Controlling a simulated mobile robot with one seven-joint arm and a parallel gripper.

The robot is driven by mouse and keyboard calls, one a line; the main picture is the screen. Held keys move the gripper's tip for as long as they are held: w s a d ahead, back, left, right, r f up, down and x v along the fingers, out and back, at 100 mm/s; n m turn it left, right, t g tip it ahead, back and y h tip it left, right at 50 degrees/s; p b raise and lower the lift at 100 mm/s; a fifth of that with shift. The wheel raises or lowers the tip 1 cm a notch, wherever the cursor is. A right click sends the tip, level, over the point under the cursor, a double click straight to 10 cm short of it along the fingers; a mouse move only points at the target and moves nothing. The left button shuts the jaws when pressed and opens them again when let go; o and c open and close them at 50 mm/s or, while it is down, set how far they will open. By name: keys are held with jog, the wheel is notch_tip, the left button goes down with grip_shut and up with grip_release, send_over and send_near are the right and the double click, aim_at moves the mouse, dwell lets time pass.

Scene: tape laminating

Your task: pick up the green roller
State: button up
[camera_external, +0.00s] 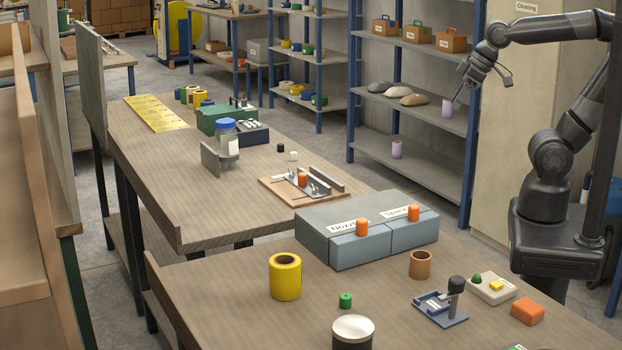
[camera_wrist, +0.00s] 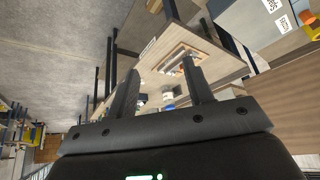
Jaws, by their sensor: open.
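A small green roller (camera_external: 345,300) stands on the near table, between the yellow roll and the white-topped jar. I cannot make it out in the wrist view. My gripper (camera_external: 466,88) is raised at the upper right, in front of the shelves as seen, well above and away from the roller. In the wrist view my gripper (camera_wrist: 160,66) has its two fingers spread, with nothing between them.
Near the roller are a yellow roll (camera_external: 285,278), a white-topped jar (camera_external: 352,334), a brown ring (camera_external: 420,265), a blue fixture (camera_external: 438,310) and an orange block (camera_external: 528,311). Grey labelled bins (camera_external: 330,226) stand behind. The table around the roller has some bare room.

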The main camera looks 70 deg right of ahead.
jog(key=w+a+r+n+y, duration=0.1)
jog(key=w+a+r+n, duration=0.1)
jog(key=w+a, duration=0.8)
jog(key=n+g+y, duration=0.1)
jog(key=n+g, duration=0.1)
jog(key=n, duration=0.3)
send_over(347, 296)
jog(key=s+d, duration=0.1)
jog(key=f, duration=2.2)
jog(key=shift+s+d, duration=0.15)
jog(key=shift+d, duration=0.05)
jog(key=x, duration=0.5)
jog(key=shift+s+f, duration=0.1)
jog(key=shift+s, duration=0.15)
jog(key=shift+y, duration=0.3)
jog(key=shift+c, duration=0.2)
